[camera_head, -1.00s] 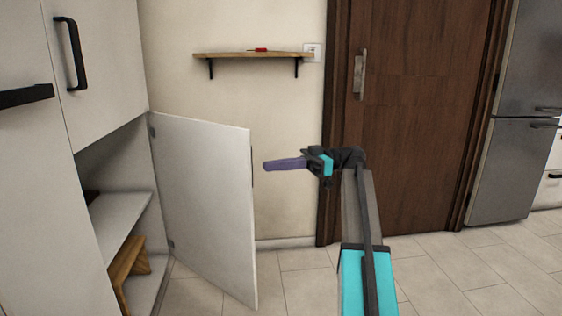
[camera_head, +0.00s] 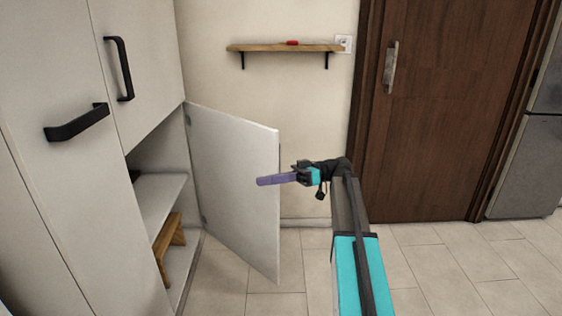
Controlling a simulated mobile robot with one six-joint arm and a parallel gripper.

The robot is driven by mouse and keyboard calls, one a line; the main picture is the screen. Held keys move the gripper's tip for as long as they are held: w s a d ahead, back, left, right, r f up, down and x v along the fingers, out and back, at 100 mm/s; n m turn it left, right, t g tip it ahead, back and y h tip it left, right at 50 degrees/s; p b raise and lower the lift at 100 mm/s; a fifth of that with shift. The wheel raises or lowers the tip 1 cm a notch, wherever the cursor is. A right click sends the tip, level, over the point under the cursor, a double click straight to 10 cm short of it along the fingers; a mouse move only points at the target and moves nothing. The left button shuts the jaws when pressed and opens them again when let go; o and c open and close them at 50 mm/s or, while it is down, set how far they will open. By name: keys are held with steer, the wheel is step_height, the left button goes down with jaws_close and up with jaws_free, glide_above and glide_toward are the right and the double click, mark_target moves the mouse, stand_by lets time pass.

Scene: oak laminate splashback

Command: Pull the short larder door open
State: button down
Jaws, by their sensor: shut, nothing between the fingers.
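The short larder door (camera_head: 232,185) is a white panel hinged on the cabinet's right side. It stands wide open, swung out into the room, with its inner face towards me. My gripper (camera_head: 264,181) is shut and empty, its purple fingers pointing left. In the picture the fingers overlap the door's upper free edge; I cannot tell whether they touch it. The door's outer face and handle are hidden.
The open cabinet has a white shelf (camera_head: 158,205) and a wooden object (camera_head: 170,245) inside. A tall cabinet front with a black handle (camera_head: 76,123) stands left. A wall shelf (camera_head: 285,48) and brown door (camera_head: 440,110) are behind. Tiled floor below is clear.

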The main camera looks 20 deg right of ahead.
steer(key=s+a+f+m+g+h+p, duration=0.1)
steer(key=s+a+f+m+p, duration=0.1)
steer(key=a+f+p, duration=0.4)
steer(key=s+a+f+m+g+h+p, duration=0.1)
steer(key=s+a+f+m+p, duration=0.15)
steer(key=a+p, duration=0.65)
steer(key=s+a+f+m+g+h+p, duration=0.1)
steer(key=s+a+f+g+h+p, duration=0.15)
steer(key=s+p, duration=0.35)
steer(key=s+a+f+m+g+h+p, duration=0.1)
steer(key=s+a+f+m+p, duration=0.1)
steer(key=s+a+f+p, duration=0.35)
steer(key=s+d+f+m+g+h+p, duration=0.1)
steer(key=s+d+f+h+p, duration=0.3)
steer(key=s, duration=0.6)
steer(key=s+m+g+h+p, duration=0.1)
steer(key=s+h+p, duration=0.2)
steer(key=s+p, duration=0.45)
steer(key=s+d+f+m+h+p, duration=0.1)
steer(key=s+d+f+m+h, duration=0.2)
steer(key=s+d, duration=0.4)
steer(key=shift+s+d+m+t+h, duration=0.2)
steer(key=shift+d+m+t+h, duration=0.25)
steer(key=shift+d+h, duration=1)
steer(key=shift+d, duration=0.1)
